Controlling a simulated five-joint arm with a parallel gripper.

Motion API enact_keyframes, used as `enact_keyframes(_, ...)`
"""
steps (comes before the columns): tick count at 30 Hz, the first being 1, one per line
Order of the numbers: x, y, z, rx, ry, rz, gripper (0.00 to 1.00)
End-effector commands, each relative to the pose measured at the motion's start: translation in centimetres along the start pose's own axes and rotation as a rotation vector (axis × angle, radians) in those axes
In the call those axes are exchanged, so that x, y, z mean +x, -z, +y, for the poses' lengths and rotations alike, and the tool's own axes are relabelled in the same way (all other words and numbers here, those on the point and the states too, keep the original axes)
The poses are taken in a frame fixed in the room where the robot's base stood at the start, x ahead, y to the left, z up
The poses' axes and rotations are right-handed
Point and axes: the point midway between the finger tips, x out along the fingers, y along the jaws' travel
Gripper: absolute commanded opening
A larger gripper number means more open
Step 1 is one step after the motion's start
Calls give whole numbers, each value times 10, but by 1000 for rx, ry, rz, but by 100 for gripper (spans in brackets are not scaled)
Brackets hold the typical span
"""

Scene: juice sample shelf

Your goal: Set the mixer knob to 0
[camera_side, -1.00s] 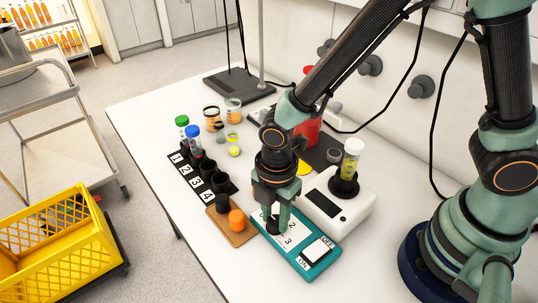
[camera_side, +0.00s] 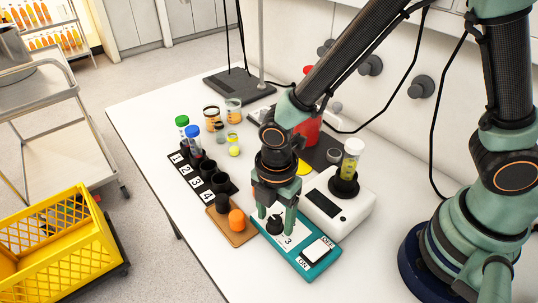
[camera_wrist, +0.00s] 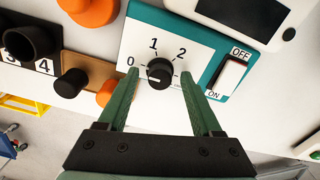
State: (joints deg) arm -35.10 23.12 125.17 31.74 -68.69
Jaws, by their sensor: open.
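The mixer is a teal box (camera_side: 318,266) with a white dial plate, and it also shows in the wrist view (camera_wrist: 135,12). Its black knob (camera_wrist: 160,73) sits on the plate, with 0 at its left, 1 above and 2 at upper right. In the side view the knob (camera_side: 275,225) shows beside the 3. I cannot tell surely which number the knob's pale mark points at. My gripper (camera_wrist: 158,76) is open, one finger on each side of the knob with gaps between. It also shows in the side view (camera_side: 276,221), pointing down over the dial.
A white rocker switch (camera_wrist: 231,75) marked OFF and ON is on the mixer, right of the dial. An orange ball-like piece (camera_side: 237,220) and a black one stand on a brown board (camera_side: 241,238) at left. A white device (camera_side: 352,208) with a tube stands close behind.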

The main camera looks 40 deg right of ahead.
Motion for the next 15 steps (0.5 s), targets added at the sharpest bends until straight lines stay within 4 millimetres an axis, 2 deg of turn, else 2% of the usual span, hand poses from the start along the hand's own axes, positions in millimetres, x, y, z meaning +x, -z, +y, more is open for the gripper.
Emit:
enact_keyframes(5,-13,0,1,0,-4,2,66)
enact_keyframes(15,-77,0,1,0,-7,3,66)
